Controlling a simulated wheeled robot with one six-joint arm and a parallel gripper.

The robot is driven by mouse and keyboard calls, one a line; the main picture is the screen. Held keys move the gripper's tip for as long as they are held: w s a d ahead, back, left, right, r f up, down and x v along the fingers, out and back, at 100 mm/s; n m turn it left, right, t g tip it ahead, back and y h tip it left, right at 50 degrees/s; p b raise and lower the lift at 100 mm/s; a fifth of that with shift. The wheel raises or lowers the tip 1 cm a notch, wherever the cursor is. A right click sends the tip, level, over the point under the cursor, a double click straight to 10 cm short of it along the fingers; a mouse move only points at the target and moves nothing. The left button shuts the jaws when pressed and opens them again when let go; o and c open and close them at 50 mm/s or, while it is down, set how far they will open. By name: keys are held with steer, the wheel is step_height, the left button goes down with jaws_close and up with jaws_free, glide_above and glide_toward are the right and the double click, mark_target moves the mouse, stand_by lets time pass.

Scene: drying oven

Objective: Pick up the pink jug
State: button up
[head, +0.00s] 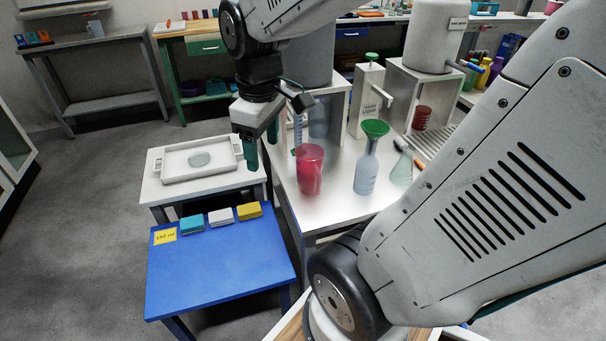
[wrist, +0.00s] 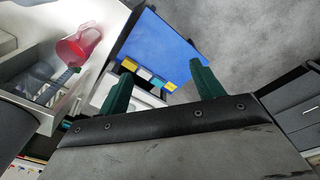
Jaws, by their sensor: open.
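The pink jug (head: 310,172) stands upright on the white bench (head: 335,208), near its left front corner. In the wrist view the pink jug (wrist: 80,46) is at the upper left, outside the jaws. My gripper (head: 261,147) is open, with green fingers, to the left of the jug and a little behind or above it. In the wrist view my gripper (wrist: 160,90) has its two green fingers wide apart with nothing held between them. The jug's handle cannot be made out clearly in the head view.
A flask with a green funnel (head: 368,165) and a conical flask (head: 402,167) stand right of the jug. A blue table (head: 220,270) with small coloured boxes and a white table with a tray (head: 200,175) are left. A wash liquid dispenser (head: 366,100) stands behind.

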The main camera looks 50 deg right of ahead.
steer(key=w+d+f+n, duration=0.45)
steer(key=d+f, duration=0.25)
steer(key=d, duration=0.5)
steer(key=n, duration=0.4)
glide_above(318, 169)
steer(key=shift+m+g, duration=0.25)
steer(key=shift+g, duration=0.15)
step_height(318, 169, down, 11)
steer(key=shift+d, duration=0.1)
step_height(318, 169, down, 7)
steer(key=shift+f, duration=0.15)
jaws_close()
